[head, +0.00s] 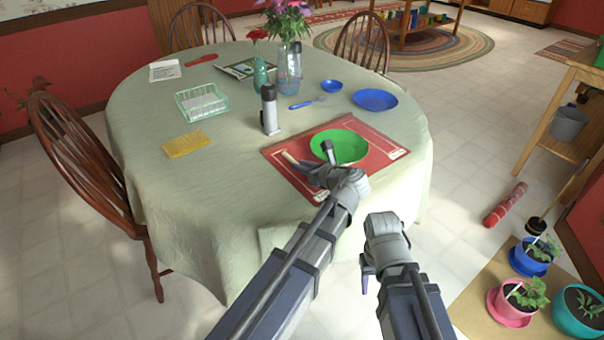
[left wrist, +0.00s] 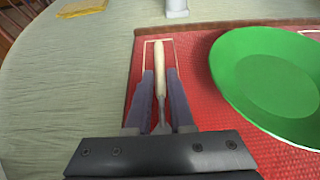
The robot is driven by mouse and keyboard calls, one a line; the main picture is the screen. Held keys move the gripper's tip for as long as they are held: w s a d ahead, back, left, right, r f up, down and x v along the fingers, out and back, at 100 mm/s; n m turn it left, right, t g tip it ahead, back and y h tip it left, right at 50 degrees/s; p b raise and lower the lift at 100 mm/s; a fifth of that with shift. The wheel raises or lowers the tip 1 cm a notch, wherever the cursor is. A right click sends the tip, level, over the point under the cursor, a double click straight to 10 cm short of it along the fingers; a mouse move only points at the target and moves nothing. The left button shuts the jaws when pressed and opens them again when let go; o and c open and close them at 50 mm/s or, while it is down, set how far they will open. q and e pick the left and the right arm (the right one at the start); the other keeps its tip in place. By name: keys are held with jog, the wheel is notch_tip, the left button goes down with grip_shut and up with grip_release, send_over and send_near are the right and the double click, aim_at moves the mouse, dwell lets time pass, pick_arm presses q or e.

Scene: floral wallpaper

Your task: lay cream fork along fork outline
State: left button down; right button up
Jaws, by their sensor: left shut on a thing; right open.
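The cream fork (left wrist: 161,58) is between the fingers of my left gripper (left wrist: 160,76), its cream handle pointing away from the wrist and its metal part toward it. In the head view the cream handle (head: 289,157) shows at the left side of the red placemat (head: 370,130). My left gripper (head: 306,169) is shut on the fork over the mat. The pale fork outline (left wrist: 147,50) frames the handle in the left wrist view; its near part is hidden by the gripper. I cannot tell whether the fork touches the mat. My right gripper (head: 369,275) is open, off the table's near edge.
A green plate (head: 340,146) lies on the mat just right of the fork. A grey and black flask (head: 269,110) stands behind the mat. A yellow cloth (head: 187,144), wire basket (head: 202,102), blue fork (head: 307,102) and blue plate (head: 375,99) lie farther off.

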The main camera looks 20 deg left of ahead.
pick_arm(q)
jog(key=shift+f, duration=0.1)
pick_arm(e)
jog(key=shift+f, duration=0.15)
pick_arm(q)
jog(key=shift+f, duration=0.1)
pick_arm(e)
jog(key=shift+f, duration=0.1)
pick_arm(q)
jog(key=shift+f, duration=0.15)
jog(key=c, duration=0.8)
grip_release()
